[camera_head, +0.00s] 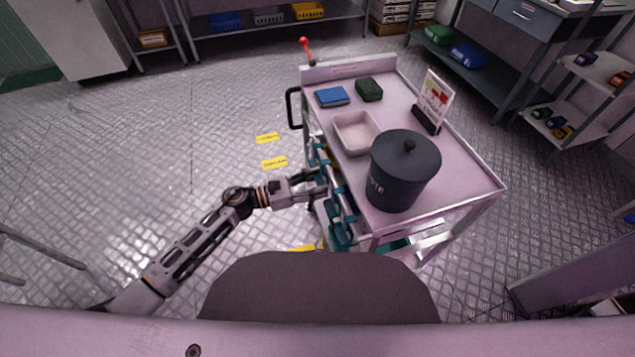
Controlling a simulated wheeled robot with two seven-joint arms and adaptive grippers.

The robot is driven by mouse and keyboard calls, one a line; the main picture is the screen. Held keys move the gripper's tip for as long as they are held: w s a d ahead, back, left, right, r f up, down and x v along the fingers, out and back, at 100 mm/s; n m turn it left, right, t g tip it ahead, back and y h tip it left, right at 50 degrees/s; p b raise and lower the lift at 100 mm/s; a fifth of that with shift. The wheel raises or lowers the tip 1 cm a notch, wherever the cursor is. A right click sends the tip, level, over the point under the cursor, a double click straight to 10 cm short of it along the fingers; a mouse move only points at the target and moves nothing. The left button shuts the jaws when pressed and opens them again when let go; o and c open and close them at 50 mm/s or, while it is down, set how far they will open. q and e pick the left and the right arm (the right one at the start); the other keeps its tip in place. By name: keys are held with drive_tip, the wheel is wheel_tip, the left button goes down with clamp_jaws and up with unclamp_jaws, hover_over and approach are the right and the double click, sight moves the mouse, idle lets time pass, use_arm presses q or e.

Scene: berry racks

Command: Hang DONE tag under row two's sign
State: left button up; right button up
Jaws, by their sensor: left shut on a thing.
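My left gripper (317,184) reaches in from the left at the near left side of a pale wheeled cart (466,186). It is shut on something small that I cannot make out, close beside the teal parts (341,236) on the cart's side. No DONE tag can be made out, and no row sign can be read as row two's. Yellow labelled strips lie on the floor left of the cart, one farther off (267,138) and one nearer (274,163); their writing is too small to read. My right gripper is not in view.
On the cart stand a dark lidded bin (405,176), a pale tray (339,137), a blue item (332,96), a dark green item (369,89) and a card in a stand (436,98). Shelves line the back and right.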

use_arm(q)
drive_tip(key=b+v, duration=0.1)
drive_tip(key=v, duration=0.5)
drive_tip(key=shift+a, duration=0.2)
idle(1.4)
idle(0.5)
